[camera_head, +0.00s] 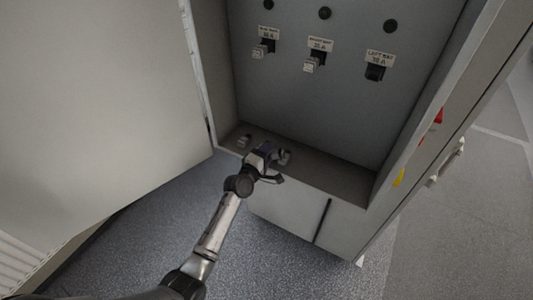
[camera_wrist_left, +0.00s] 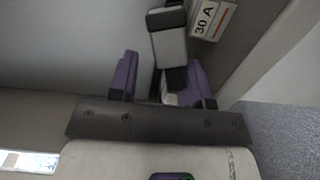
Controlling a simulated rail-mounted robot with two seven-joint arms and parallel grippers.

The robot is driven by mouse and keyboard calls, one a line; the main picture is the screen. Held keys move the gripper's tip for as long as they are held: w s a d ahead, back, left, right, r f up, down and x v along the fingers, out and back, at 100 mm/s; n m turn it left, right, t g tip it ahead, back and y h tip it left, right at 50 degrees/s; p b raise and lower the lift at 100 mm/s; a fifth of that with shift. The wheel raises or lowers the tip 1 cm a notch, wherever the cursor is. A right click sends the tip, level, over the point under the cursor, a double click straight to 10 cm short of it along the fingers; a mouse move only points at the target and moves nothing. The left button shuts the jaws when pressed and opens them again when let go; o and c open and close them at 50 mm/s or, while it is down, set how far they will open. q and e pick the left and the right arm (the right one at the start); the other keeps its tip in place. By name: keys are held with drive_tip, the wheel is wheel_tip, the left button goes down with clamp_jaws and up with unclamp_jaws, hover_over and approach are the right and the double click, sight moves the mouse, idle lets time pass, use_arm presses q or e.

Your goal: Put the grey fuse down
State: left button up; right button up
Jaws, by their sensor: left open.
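My left gripper (camera_head: 272,155) is open, low at the front of the cabinet's bottom ledge. In the left wrist view its two purple fingers (camera_wrist_left: 163,82) stand apart. A grey block with dark ends (camera_wrist_left: 170,48), which looks like the grey fuse, lies just beyond and partly between them. A small pale piece shows between the fingers; I cannot tell whether anything touches them. A small grey piece (camera_head: 244,141) lies on the ledge left of the gripper in the head view. I cannot tell whether it is the same block. My right gripper is not in view.
On the back wall, the left holder (camera_head: 263,49) and middle holder (camera_head: 315,62) have grey fuses. The right holder (camera_head: 375,72) shows only black. A 30 A label (camera_wrist_left: 206,19) is beside the block. The cabinet door (camera_head: 95,110) stands open at left. The ledge's right part (camera_head: 340,178) is clear.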

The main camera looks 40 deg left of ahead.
use_arm(q)
drive_tip(key=s+d+f+m+g+h, duration=0.1)
drive_tip(key=s+d+f+m+g, duration=0.2)
drive_tip(key=s, duration=0.4)
drive_tip(key=s+d+f+m+g+h, duration=0.2)
drive_tip(key=s+d+m, duration=0.3)
drive_tip(key=s+d, duration=0.15)
drive_tip(key=s+d+f+m+g+h, duration=0.1)
drive_tip(key=s+d+f+m+g, duration=0.2)
drive_tip(key=s, duration=0.4)
drive_tip(key=s+d+m+g, duration=0.2)
drive_tip(key=s+m, duration=0.3)
drive_tip(key=s, duration=0.5)
drive_tip(key=s+d+f+m+g+y, duration=0.1)
drive_tip(key=s+d+m+g, duration=0.2)
drive_tip(key=s, duration=0.8)
drive_tip(key=shift+s+d+f+m+g+y, duration=0.15)
drive_tip(key=shift+s+d+m+g+y, duration=0.35)
drive_tip(key=shift+m, duration=0.7)
drive_tip(key=shift+w+a, duration=0.15)
drive_tip(key=shift+w, duration=0.05)
wheel_tip(320, 180, up, 18)
drive_tip(key=p, duration=1.7)
drive_tip(key=shift+f+p, duration=0.25)
drive_tip(key=shift+p, duration=0.1)
